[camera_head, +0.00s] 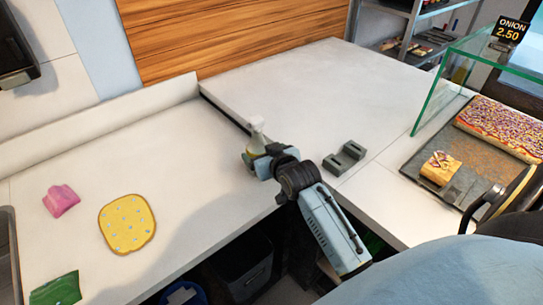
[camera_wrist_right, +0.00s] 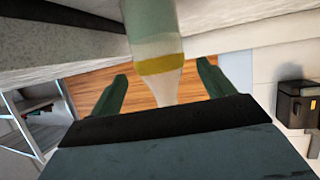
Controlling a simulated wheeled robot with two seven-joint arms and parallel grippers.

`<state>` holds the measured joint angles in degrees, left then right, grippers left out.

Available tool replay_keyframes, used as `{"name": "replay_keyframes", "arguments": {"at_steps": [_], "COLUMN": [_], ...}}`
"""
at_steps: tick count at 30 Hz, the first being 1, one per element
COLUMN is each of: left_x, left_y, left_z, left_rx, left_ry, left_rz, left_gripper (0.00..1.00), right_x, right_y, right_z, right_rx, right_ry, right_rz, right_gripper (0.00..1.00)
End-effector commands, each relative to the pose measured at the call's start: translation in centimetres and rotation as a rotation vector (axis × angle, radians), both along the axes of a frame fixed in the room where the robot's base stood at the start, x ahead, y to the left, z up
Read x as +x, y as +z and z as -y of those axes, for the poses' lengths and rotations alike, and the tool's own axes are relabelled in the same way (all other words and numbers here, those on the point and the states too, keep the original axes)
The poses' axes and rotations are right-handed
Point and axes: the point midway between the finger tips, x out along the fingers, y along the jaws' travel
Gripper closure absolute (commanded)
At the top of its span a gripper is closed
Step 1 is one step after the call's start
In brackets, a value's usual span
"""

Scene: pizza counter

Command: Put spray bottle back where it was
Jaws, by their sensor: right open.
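The spray bottle (camera_head: 257,128) has a pale top and a yellowish lower part, and it looks upright on the white counter near the corner joint. My right gripper (camera_head: 252,160) is at the bottle, partly covering its lower part in the head view. In the right wrist view the bottle (camera_wrist_right: 157,48) shows a greenish body with a yellow band, between the two green fingers of the right gripper (camera_wrist_right: 162,88). The fingers are apart, with a gap on each side of the bottle. My left gripper is not in view.
A glass guard (camera_head: 440,87) and pizza tray (camera_head: 411,161) stand at right. The back counter is clear.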

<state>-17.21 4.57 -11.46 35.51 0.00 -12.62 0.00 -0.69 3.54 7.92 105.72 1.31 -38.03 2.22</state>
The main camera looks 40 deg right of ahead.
Motion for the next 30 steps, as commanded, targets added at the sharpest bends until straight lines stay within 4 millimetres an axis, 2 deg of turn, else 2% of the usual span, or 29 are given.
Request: {"name": "replay_keyframes", "arguments": {"at_steps": [3, 10, 30], "left_x": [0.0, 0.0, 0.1], "left_y": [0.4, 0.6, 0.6], "left_z": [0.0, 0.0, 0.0], "left_rx": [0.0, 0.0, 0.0], "left_ry": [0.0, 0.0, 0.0], "left_rz": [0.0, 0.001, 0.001], "left_gripper": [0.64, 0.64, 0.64], "right_x": [-2.2, -4.7, -5.2], "right_y": [0.9, 1.9, 2.2], "right_z": [-0.3, -0.7, -0.8], "right_rx": [0.0, 0.0, 0.0], "right_ry": [0.0, 0.0, 0.0], "right_rz": [0.0, 0.0, 0.0], "right_gripper": [0.19, 0.19, 0.19]}}
